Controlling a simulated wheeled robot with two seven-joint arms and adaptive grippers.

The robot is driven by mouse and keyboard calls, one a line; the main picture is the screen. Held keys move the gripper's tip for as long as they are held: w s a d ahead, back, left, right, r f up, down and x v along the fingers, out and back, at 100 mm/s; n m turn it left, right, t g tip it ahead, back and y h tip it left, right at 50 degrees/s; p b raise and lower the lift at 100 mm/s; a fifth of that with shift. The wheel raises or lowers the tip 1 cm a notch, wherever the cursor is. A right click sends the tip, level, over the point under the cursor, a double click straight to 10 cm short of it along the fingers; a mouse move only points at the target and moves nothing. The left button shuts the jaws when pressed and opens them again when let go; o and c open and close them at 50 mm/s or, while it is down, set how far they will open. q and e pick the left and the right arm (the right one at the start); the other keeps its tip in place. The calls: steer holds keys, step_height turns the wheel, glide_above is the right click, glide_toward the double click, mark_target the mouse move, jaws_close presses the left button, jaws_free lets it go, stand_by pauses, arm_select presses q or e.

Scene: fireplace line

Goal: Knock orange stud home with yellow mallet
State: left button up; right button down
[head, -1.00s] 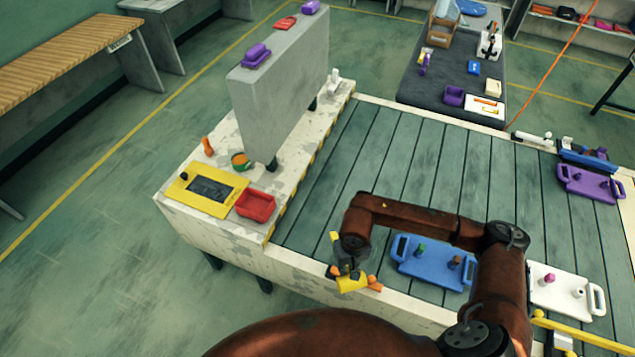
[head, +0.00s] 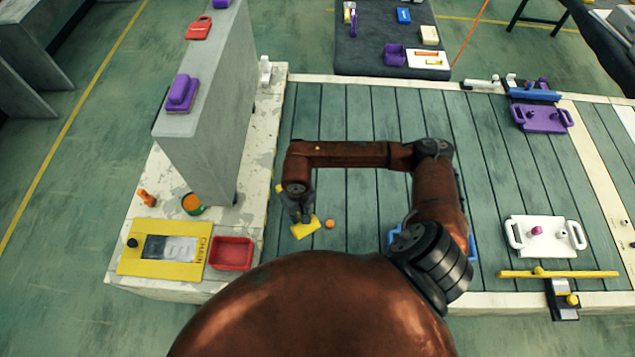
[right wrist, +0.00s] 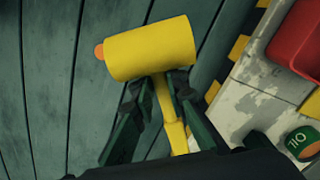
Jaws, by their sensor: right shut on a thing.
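My right gripper (head: 301,212) is shut on the yellow mallet (head: 305,229), above the grey slatted deck. In the right wrist view its fingers (right wrist: 155,105) close around the yellow handle, just below the barrel-shaped mallet head (right wrist: 150,49). A small round orange piece (head: 330,224) shows just right of the mallet head in the head view. In the right wrist view this orange piece (right wrist: 99,51) peeks out past the left end of the head, mostly hidden. I cannot tell whether it is the stud, or its height. My left gripper is not in view.
A red tray (head: 232,253) and a yellow panel (head: 165,248) lie on the pale ledge at left, below a tall grey wall (head: 215,110). An orange peg-like piece (head: 147,198) lies near them. My arm mostly hides a blue board (head: 473,246). A white board (head: 541,249) lies right.

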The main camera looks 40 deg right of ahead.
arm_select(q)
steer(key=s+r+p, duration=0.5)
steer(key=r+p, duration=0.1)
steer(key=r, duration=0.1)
arm_select(e)
steer(key=d+m, duration=0.3)
steer(key=d, duration=0.9)
arm_select(q)
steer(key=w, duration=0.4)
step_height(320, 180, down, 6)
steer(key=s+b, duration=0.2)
steer(key=b, duration=0.4)
arm_select(e)
steer(key=f, duration=0.5)
steer(key=shift+s+a, duration=0.2)
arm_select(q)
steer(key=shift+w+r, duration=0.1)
